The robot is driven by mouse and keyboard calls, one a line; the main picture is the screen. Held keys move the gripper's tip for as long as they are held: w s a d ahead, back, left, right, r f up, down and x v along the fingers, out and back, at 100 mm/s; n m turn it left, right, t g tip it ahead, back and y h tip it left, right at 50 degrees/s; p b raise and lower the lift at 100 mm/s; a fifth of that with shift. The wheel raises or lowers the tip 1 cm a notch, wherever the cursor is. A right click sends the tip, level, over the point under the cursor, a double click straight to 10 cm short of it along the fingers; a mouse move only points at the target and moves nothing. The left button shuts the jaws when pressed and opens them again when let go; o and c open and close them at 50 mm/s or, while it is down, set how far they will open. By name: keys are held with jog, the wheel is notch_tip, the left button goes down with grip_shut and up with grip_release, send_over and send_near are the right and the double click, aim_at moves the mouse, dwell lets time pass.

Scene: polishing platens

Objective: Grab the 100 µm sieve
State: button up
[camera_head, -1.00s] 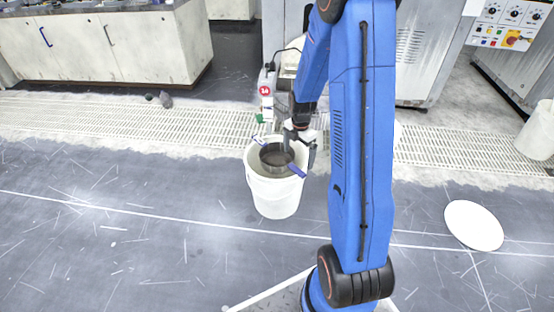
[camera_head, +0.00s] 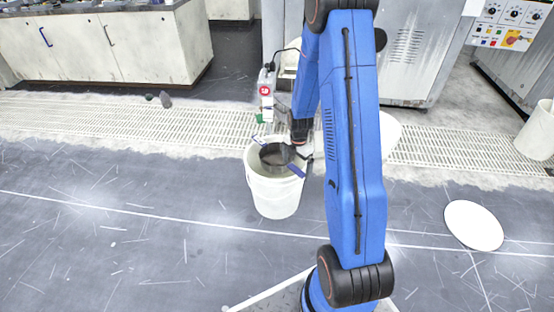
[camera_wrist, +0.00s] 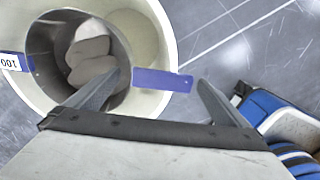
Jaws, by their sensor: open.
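The 100 µm sieve (camera_head: 273,158) is a grey round pan with two blue handles, sitting in the mouth of a white bucket (camera_head: 274,195). In the wrist view the sieve (camera_wrist: 62,45) shows an upside-down "100" label (camera_wrist: 11,62) on its left handle. Its right blue handle (camera_wrist: 163,80) reaches over the bucket rim. My gripper (camera_wrist: 160,79) is open, and the right handle shows between its fingertips. The left finger overlaps the sieve wall in the picture. In the head view my gripper (camera_head: 299,157) is at the bucket's right side; contact cannot be told. Greyish lumps show inside the sieve.
A bottle with a red label (camera_head: 265,92) stands behind the bucket. A white disc (camera_head: 473,225) lies on the floor at right, and another white bucket (camera_head: 538,132) stands at far right. Floor left of the bucket is clear.

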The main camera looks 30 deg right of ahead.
jog(key=shift+r, duration=0.1)
jog(key=c, duration=1.5)
